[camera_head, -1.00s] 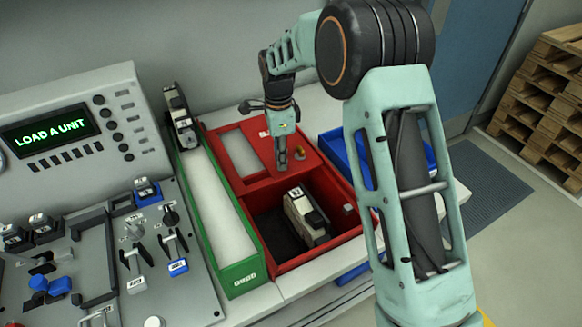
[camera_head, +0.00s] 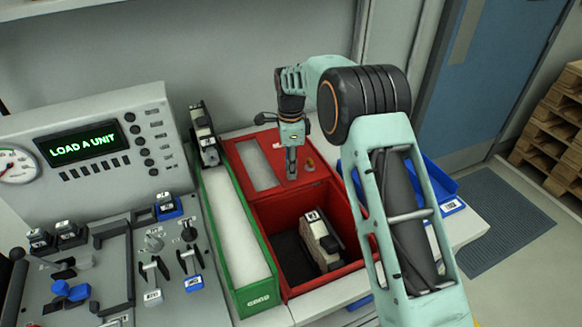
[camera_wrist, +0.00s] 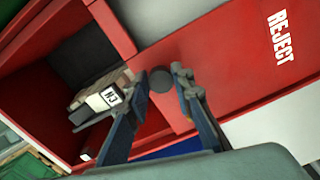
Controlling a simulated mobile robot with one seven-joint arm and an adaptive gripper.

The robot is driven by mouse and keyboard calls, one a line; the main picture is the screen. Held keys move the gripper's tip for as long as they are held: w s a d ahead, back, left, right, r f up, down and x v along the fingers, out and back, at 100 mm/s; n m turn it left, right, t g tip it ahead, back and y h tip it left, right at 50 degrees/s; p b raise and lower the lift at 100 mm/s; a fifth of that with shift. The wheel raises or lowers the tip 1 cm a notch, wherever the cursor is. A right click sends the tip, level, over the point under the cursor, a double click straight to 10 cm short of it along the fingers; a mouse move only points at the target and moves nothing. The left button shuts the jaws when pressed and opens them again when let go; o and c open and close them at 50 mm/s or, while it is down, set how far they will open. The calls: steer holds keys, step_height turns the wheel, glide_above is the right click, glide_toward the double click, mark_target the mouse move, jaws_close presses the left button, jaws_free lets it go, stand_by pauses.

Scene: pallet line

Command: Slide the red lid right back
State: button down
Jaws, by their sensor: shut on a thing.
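The red lid (camera_head: 268,165) lies over the far part of a red box (camera_head: 357,225) in the head view. The near part of the box is open and holds a pale and dark unit (camera_head: 320,240). My gripper (camera_head: 291,176) points down at the lid near its front edge. In the wrist view the lid (camera_wrist: 222,60) bears the word REJECT. A dark round knob (camera_wrist: 160,80) shows between my fingertips, and they are shut on it. The unit (camera_wrist: 103,98) shows an N3 label.
A green-edged tray (camera_head: 262,298) runs along the left of the box, with a dark unit (camera_head: 205,135) at its far end. A blue bin (camera_head: 440,190) stands to the right, partly behind my arm. A control panel (camera_head: 90,150) reads LOAD A UNIT.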

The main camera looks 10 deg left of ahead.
steer(key=c, duration=1.7)
jaws_free()
steer(key=shift+o, duration=0.2)
step_height(320, 180, up, 12)
